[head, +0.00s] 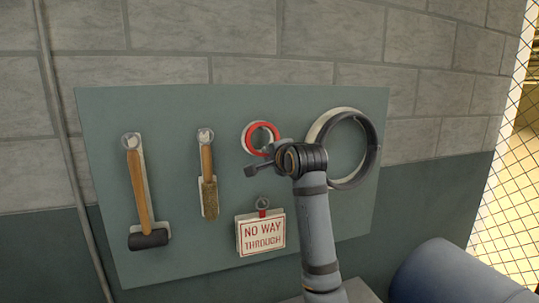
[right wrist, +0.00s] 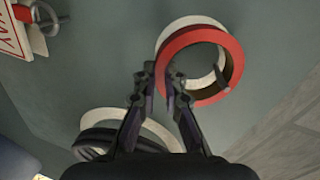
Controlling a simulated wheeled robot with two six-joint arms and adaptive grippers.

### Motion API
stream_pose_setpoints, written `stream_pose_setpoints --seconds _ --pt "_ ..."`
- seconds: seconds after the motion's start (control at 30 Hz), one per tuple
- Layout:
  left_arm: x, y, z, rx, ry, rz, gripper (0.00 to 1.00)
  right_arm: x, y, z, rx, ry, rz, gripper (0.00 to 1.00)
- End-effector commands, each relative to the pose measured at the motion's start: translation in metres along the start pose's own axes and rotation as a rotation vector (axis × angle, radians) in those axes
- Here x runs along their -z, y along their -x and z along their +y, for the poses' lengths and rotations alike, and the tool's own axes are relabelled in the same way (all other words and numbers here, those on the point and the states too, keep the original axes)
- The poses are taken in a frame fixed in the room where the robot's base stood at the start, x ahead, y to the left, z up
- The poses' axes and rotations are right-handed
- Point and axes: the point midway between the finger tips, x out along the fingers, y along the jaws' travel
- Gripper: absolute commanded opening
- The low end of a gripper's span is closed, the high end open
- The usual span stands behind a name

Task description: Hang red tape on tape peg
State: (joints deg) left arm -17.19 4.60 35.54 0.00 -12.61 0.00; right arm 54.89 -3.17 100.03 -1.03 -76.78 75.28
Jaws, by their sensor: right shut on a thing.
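The red tape (head: 249,136) is a red ring in front of the grey-green tool board (head: 110,105), between the brush and the large dark ring. My right gripper (head: 266,159) is shut on the ring's lower edge. The right wrist view also shows the red tape (right wrist: 206,35), with the right gripper's fingertips (right wrist: 166,83) at its rim. A white ring shape shows behind the tape, slightly offset from it. A small dark piece, perhaps the tape peg (right wrist: 223,78), shows inside the ring; I cannot tell whether the tape rests on it. My left gripper is out of view.
On the board hang a mallet (head: 139,185), a brush (head: 208,185), a "No way through" sign (head: 261,234) and a large dark ring (head: 373,160) close right of my right gripper. A vertical pipe (head: 67,150) runs left of the board.

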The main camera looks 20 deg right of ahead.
Motion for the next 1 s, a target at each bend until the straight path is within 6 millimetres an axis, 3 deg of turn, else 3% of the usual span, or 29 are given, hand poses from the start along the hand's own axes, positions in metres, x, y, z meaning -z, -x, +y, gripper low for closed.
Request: stream_pose_setpoints --seconds 0.23,0.27,0.43,0.77,0.87,1.0 --pt "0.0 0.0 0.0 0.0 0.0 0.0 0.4 0.0 0.0 0.0 0.001 0.0 0.0 0.0" --pt "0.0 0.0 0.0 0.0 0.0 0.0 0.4 0.0 0.0 0.0 0.001 0.0 0.0 0.12" --pt "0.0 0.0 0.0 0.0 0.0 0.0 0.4 0.0 0.0 0.0 0.0 0.0 0.0 0.35" --pt "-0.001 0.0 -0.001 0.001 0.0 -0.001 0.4 0.0 0.002 0.0 0.0 0.0 0.0 0.36" --pt "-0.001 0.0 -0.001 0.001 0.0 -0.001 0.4 0.0 0.014 -0.001 0.003 0.0 0.0 0.36" --pt "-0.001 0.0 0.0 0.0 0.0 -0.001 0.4 0.0 0.047 -0.001 0.004 0.0 0.001 0.36"
